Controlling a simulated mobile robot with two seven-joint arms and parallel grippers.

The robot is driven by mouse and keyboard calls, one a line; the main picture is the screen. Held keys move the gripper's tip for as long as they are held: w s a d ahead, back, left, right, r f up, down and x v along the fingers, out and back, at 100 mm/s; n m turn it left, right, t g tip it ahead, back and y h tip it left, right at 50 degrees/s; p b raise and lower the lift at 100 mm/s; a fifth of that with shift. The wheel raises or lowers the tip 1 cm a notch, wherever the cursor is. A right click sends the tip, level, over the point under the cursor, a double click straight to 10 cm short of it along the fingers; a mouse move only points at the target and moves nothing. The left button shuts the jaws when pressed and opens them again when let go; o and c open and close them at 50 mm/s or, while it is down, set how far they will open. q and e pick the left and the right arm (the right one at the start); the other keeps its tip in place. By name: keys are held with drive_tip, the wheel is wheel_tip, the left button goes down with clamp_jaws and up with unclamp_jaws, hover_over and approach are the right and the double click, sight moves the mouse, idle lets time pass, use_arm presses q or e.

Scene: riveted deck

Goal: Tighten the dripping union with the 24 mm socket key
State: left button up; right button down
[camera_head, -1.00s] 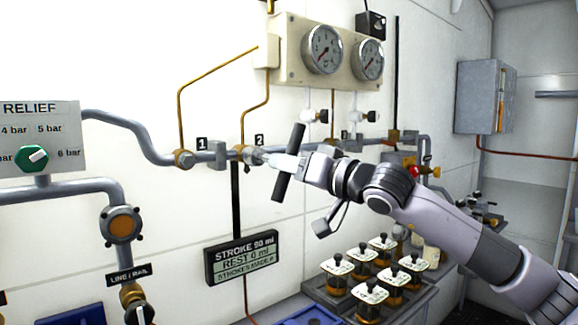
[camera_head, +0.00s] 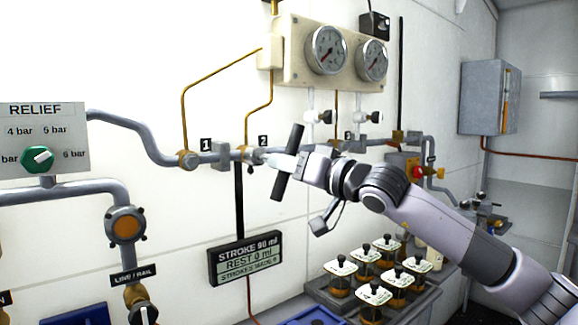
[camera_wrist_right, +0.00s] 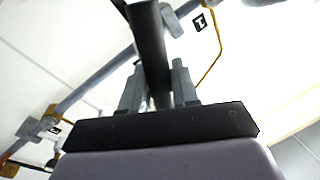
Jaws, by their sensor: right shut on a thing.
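My right gripper (camera_head: 297,165) is shut on the socket key (camera_head: 283,178), a tool with a long black cross bar. The bar stands nearly upright, its top leaning right. The key's grey socket end points left at the brass union (camera_head: 246,154) by the number 2 tag on the wall pipe. Socket and union meet or overlap in the picture; I cannot tell how far it is seated. In the right wrist view the black bar (camera_wrist_right: 148,45) runs between the two grey fingers. No drip can be made out clearly. My left gripper is not in view.
Another brass union (camera_head: 187,160) sits by tag 1. Two gauges (camera_head: 326,50) hang above on a panel. A stroke display (camera_head: 245,258) is below, and several lidded jars (camera_head: 371,294) stand on a tray at lower right. The relief panel (camera_head: 40,130) is at left.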

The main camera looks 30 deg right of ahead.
drive_tip(key=shift+w+r, duration=0.1)
drive_tip(key=shift+w, duration=0.3)
idle(0.5)
drive_tip(key=shift+m+b, duration=0.5)
drive_tip(key=shift+b, duration=0.3)
drive_tip(key=shift+s+n, duration=0.15)
drive_tip(key=shift+n, duration=0.15)
